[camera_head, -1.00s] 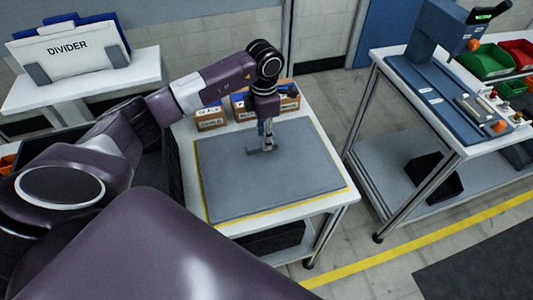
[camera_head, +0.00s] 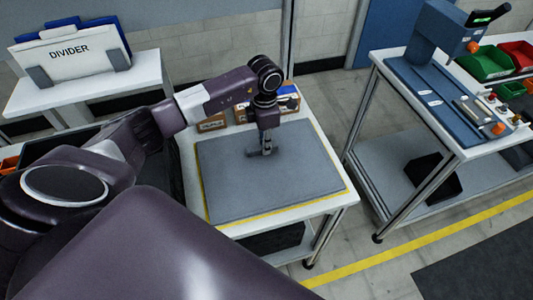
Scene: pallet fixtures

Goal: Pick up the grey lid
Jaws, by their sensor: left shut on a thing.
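The grey lid (camera_head: 300,185) is a wide, flat, dark grey panel lying on the white table in the middle of the view. A yellow line shows along its left and front edges. My left gripper (camera_head: 261,152) points down at the middle of the lid, toward its back half. It is shut on a small grey part there, which looks like the lid's handle; the fingers hide most of it. The lid looks flat, and I see no gap under it. My right gripper is not in view.
Small cardboard boxes (camera_head: 211,121) stand behind the lid at the table's back edge. A white board marked DIVIDER (camera_head: 70,55) stands on a side table at left. At right, a second bench holds a blue fixture (camera_head: 425,85) and green and red bins (camera_head: 485,62). Floor is clear between the tables.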

